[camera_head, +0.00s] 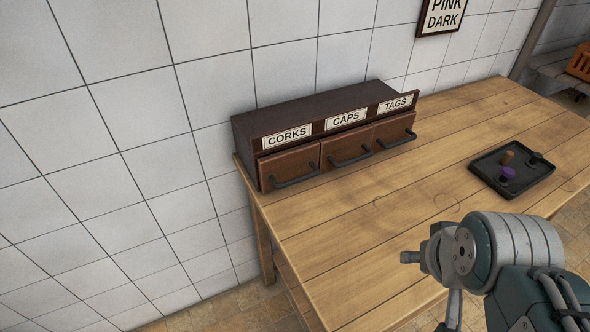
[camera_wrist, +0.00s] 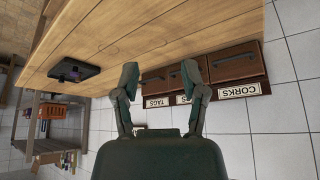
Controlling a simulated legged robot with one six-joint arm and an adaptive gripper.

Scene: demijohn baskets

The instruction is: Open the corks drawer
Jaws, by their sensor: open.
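The corks drawer (camera_head: 288,164) is the left one of three brown wooden drawers in a dark cabinet on the table. Its front is shut, with a dark bar handle (camera_head: 297,181) low on it and a CORKS label (camera_head: 287,136) above. In the wrist view the scene is upside down, and the corks drawer (camera_wrist: 235,62) shows on the right. My gripper (camera_wrist: 160,72) is open, with both fingers apart and nothing between them. It is clear of the drawer handles. The head view shows my arm at lower right, well away from the cabinet.
The caps drawer (camera_head: 347,147) and tags drawer (camera_head: 394,130) are shut beside it. A black tray (camera_head: 485,183) with small items, one purple, lies on the right of the table (camera_head: 390,225). Tiled wall stands behind. The tabletop before the cabinet is clear.

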